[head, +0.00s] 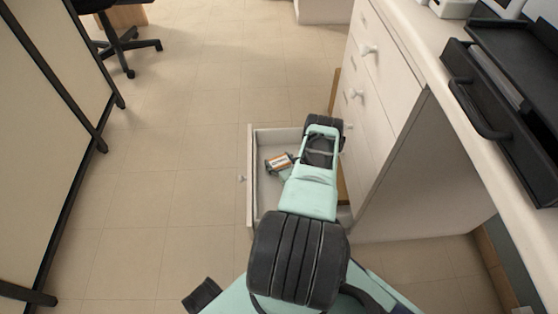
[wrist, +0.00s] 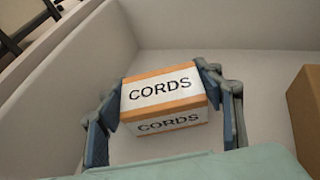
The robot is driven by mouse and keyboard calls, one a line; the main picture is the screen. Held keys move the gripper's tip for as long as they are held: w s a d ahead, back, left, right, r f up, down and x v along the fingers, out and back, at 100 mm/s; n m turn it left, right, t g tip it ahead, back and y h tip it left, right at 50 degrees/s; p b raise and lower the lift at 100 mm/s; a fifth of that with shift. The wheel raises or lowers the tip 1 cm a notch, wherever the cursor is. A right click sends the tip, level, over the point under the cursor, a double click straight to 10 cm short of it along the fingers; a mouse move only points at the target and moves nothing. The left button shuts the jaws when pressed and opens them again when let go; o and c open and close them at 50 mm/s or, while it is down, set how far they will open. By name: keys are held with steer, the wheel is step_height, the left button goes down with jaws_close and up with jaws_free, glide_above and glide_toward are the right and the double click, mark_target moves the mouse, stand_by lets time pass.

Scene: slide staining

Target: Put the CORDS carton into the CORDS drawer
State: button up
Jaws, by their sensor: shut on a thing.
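The CORDS carton (wrist: 165,95) is a small orange box with white bands lettered CORDS. In the wrist view it sits between the two fingers of my gripper (wrist: 165,108), which is shut on it. In the head view the carton (head: 279,162) and my gripper (head: 280,167) are over or inside the open drawer (head: 250,205). The drawer's pale inner walls (wrist: 215,62) surround the carton in the wrist view. I cannot tell whether the carton touches the drawer floor. No label shows on the drawer, and my arm hides its right part.
A brown box side (wrist: 306,105) stands at the right in the wrist view. The white cabinet (head: 385,110) and counter (head: 440,90) with a black tray (head: 505,110) are on the right. A partition (head: 45,130) stands left. The floor (head: 165,170) left of the drawer is clear.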

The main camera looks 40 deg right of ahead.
steer(key=shift+f, duration=0.1)
steer(key=o, duration=1.1)
steer(key=shift+o, duration=0.2)
